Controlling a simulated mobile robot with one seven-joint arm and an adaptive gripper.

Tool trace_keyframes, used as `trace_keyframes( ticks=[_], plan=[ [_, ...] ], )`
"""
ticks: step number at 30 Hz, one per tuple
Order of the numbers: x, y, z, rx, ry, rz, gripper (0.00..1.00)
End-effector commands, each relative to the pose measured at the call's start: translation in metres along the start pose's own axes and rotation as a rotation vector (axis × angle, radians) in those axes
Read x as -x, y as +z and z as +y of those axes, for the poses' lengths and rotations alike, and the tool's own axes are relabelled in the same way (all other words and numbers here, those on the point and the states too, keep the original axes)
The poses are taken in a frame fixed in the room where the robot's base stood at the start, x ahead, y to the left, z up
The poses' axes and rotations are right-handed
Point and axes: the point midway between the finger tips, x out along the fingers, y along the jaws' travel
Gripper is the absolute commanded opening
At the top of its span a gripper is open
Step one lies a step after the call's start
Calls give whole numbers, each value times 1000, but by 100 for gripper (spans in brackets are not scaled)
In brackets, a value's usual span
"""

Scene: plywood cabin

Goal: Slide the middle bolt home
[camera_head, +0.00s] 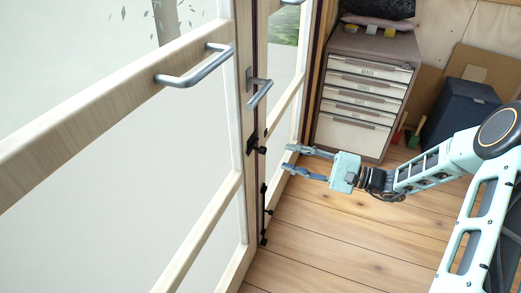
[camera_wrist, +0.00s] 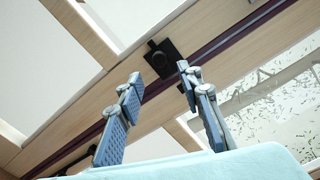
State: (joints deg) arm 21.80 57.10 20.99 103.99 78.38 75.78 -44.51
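A small black bolt plate with a dark knob (camera_head: 252,145) sits on the edge of the wooden door, below the lever handle. In the wrist view the black square plate with its round knob (camera_wrist: 165,57) lies beyond the fingertips, roughly between them. How far the bolt is slid cannot be told. A longer black rod bolt (camera_head: 264,215) runs down the door edge towards the floor. My gripper (camera_head: 289,157) is open and empty, pointing left at the door edge, just right of the knob and apart from it. Its two blue fingers also show in the wrist view (camera_wrist: 159,73).
The glazed door (camera_head: 120,170) with a bar handle (camera_head: 200,68) fills the left. A lever handle (camera_head: 258,92) juts out above the bolt. A drawer cabinet (camera_head: 362,95) and a dark blue box (camera_head: 460,110) stand behind my arm. The plank floor (camera_head: 340,235) is clear.

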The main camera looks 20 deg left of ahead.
Motion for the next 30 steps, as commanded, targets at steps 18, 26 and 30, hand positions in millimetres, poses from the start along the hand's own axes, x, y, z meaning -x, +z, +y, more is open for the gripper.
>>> trace_keyframes(
  ticks=[18, 26, 30],
  plan=[
    [-91, 0, 1, 0, 1, 0, 34],
    [-93, 0, 0, 0, 1, 0, 34],
    [-93, 0, 0, 0, 1, 0, 22]
  ],
)
